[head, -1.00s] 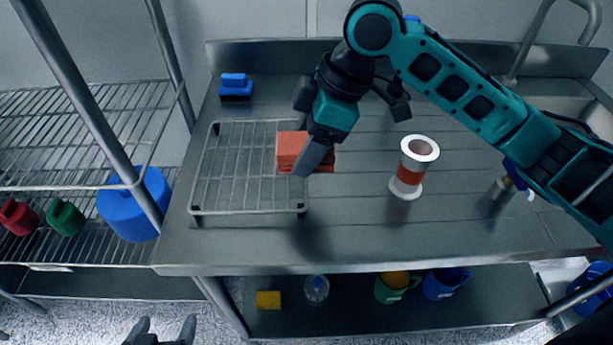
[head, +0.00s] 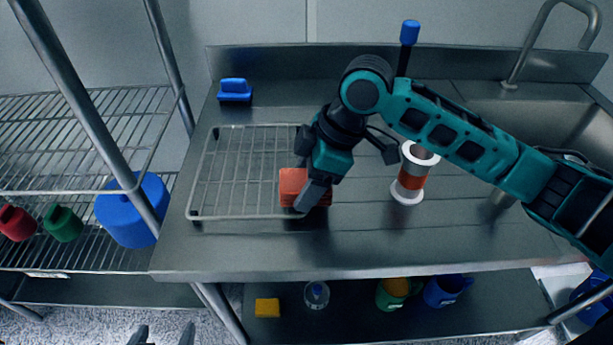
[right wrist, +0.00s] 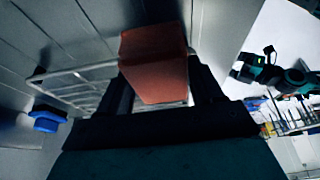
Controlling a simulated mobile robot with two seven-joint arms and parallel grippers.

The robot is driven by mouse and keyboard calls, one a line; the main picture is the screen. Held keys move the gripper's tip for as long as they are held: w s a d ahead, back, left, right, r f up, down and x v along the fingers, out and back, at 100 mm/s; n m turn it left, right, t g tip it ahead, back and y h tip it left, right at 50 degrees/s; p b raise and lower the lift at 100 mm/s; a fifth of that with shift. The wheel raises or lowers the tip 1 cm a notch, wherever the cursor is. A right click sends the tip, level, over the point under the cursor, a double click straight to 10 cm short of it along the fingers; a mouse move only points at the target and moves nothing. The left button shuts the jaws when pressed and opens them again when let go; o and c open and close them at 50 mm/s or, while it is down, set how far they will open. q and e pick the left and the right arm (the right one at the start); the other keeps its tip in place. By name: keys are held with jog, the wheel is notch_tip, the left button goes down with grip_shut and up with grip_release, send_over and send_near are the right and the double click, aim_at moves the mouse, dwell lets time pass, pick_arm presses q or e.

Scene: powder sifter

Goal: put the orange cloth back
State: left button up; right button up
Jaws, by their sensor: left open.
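The orange cloth (head: 292,186) is a folded block at the right edge of the wire rack (head: 192,190) on the steel counter. My right gripper (head: 304,172) is shut on it. In the right wrist view the cloth (right wrist: 153,65) sits between both fingers. I cannot tell whether its underside touches the rack or the counter. My left gripper (head: 160,337) is open and empty at the bottom edge of the head view, in front of the counter.
A white and orange spool-shaped part (head: 410,175) stands right of the rack, partly behind my right arm. A blue brush (head: 235,90) lies behind the rack. A blue-tipped tool (head: 410,33) shows behind my arm. The wire rack is bare on its left.

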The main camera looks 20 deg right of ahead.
jog(key=o, duration=0.4)
jog(key=shift+r, duration=0.15)
jog(key=p+v, duration=0.1)
jog(key=v, duration=1.1)
jog(key=shift+p, duration=0.3)
